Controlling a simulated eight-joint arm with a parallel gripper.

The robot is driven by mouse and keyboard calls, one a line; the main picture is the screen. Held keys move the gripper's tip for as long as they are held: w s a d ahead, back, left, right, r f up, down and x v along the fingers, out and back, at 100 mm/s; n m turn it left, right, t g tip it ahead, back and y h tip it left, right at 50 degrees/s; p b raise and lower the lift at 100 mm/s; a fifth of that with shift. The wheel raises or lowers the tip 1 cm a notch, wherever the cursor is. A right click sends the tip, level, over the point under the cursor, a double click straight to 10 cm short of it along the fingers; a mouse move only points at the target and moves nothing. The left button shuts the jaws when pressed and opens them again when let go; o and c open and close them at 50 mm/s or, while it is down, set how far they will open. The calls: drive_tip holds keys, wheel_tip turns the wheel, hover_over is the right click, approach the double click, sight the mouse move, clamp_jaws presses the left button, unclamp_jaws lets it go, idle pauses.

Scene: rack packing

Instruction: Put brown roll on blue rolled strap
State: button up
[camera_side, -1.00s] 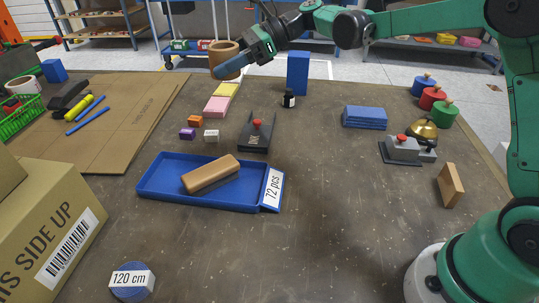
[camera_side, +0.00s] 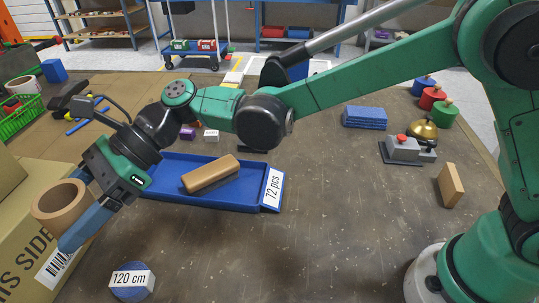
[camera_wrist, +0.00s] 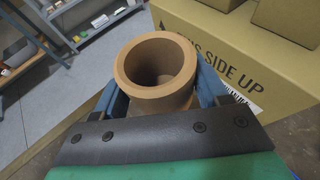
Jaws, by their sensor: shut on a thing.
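The brown roll (camera_side: 60,205) is a short hollow tube, held between the blue fingers of my gripper (camera_side: 76,212) at the lower left of the side view. In the wrist view the roll (camera_wrist: 157,68) shows its open end, with a blue finger on each side. The blue rolled strap (camera_side: 132,283), labelled "120 cm", lies on the table at the bottom left of the side view. My gripper holds the roll above and to the left of the strap in the picture, apart from it. The strap is not visible in the wrist view.
A cardboard box (camera_side: 20,238) stands at the left edge, close behind the roll; it also shows in the wrist view (camera_wrist: 240,62). A blue tray (camera_side: 215,197) with a brown block (camera_side: 209,174) lies behind the strap. The table right of the strap is clear.

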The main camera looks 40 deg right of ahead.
sight(130, 279)
wheel_tip(130, 279, down, 13)
drive_tip(key=shift+f, duration=0.2)
drive_tip(key=shift+f, duration=0.15)
drive_tip(key=o, duration=1.3)
drive_tip(key=shift+c, duration=0.2)
